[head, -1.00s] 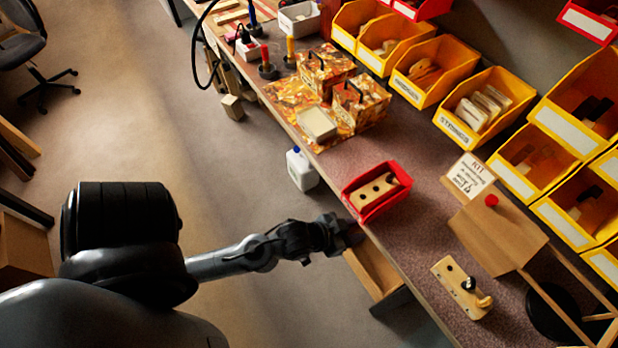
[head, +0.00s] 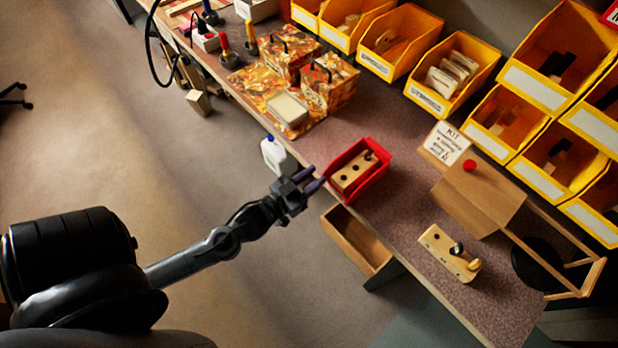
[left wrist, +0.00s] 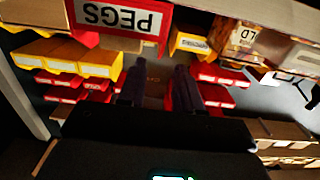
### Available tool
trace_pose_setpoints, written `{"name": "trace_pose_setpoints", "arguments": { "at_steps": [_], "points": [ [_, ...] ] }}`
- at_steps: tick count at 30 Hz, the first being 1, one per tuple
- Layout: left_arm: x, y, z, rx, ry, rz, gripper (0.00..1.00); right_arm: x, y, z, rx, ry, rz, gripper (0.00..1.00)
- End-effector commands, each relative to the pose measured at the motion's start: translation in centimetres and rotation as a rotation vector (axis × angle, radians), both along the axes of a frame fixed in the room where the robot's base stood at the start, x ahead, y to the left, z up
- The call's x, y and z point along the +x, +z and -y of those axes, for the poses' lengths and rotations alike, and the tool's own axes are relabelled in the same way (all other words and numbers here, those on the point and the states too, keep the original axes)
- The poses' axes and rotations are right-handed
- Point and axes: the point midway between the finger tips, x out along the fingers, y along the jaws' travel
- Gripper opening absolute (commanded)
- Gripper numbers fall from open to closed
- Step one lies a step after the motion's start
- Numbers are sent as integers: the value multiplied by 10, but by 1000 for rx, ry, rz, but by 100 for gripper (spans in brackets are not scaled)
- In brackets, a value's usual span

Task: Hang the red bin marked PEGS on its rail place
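The red bin (head: 336,191) stands on the bench near its front edge, with a pale wooden block with dark holes (head: 352,172) in it. In the left wrist view the red bin (left wrist: 84,38) shows at the top, its white PEGS label (left wrist: 118,18) upside down. My left gripper (head: 312,180) is just off the bin's left side in the head view, fingers pointing at it. In the left wrist view its two dark fingers (left wrist: 160,85) are apart with nothing between them. The free rail place cannot be made out. My right gripper is not in view.
Yellow bins (head: 455,75) line the bench's back. A patterned box (head: 327,85) and a white jug (head: 277,156) are left of the bin. A KIT card (head: 447,143), a wooden holder (head: 478,195) and a drilled block (head: 449,254) are right. An open drawer (head: 350,240) juts out below.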

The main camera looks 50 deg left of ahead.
Motion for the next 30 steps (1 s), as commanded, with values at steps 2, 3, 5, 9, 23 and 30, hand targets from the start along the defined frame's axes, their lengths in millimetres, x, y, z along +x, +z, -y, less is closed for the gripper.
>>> {"name": "trace_pose_setpoints", "arguments": {
  "at_steps": [2, 3, 5, 9, 23, 30],
  "points": [
    [2, 0, -1, 1, 0, 6, 34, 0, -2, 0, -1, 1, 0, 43],
    [4, 0, -1, 0, 0, 7, 34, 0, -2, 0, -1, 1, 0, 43],
    [6, 0, -1, 0, -1, 7, 34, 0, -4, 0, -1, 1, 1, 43],
    [15, -2, -1, 0, -1, 6, 34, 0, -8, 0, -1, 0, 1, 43],
    [51, -3, -2, 0, -1, 6, 34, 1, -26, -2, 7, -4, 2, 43],
    [69, -3, -2, 0, -1, 4, 34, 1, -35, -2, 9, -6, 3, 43]
  ]
}}
